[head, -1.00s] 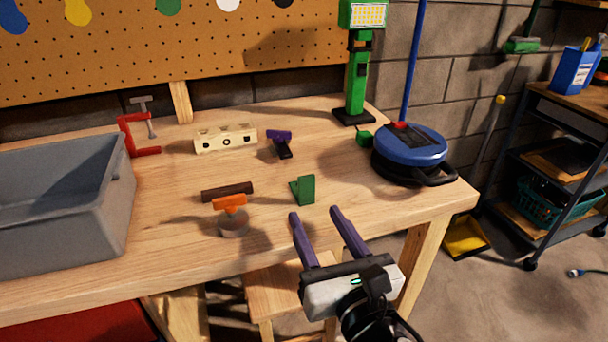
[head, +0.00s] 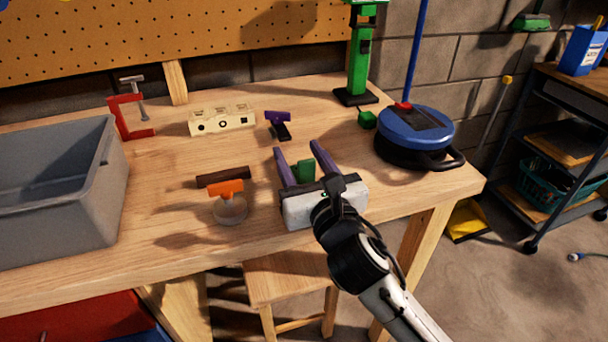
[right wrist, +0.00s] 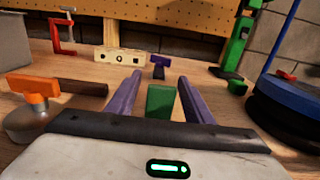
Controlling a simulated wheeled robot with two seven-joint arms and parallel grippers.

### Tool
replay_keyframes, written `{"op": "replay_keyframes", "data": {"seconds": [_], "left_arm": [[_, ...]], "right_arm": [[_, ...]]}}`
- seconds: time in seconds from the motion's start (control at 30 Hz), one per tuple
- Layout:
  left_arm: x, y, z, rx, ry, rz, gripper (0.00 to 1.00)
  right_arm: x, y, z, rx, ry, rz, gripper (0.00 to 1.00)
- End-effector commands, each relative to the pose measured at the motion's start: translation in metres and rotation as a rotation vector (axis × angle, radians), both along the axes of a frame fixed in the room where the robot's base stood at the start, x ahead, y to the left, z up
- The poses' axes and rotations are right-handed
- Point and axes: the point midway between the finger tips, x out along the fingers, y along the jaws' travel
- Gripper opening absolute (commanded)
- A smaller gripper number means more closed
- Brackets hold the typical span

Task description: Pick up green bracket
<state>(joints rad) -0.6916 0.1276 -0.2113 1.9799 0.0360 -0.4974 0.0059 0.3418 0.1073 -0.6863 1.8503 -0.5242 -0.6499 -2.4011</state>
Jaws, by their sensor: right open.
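The green bracket (head: 304,170) stands on the wooden workbench. It also shows in the right wrist view (right wrist: 161,100), between the two purple fingers. My right gripper (head: 297,150) is open, with one finger on each side of the bracket. I cannot tell whether either finger touches it. The bracket's lower part is hidden by the gripper body in the head view. My left gripper is not in view.
An orange-handled tool (head: 228,200) and a dark brown bar (head: 222,177) lie left of the gripper. Behind are a purple-and-black clamp (head: 278,124) and a cream block (head: 222,119). A blue round machine (head: 415,137) stands right. A grey bin (head: 62,226) is far left.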

Motion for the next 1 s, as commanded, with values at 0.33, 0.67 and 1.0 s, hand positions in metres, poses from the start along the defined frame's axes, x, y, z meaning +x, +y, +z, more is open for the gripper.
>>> {"op": "replay_keyframes", "data": {"seconds": [0.33,0.67,1.0], "left_arm": [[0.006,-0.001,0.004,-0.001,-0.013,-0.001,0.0],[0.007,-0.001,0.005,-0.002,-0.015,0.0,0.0],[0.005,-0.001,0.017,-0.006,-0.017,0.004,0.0]], "right_arm": [[0.002,0.0,0.0,0.0,0.0,0.0,0.3],[0.001,0.0,0.001,0.0,-0.001,0.0,0.0],[0.002,0.0,0.043,0.0,-0.009,0.0,0.0]]}}
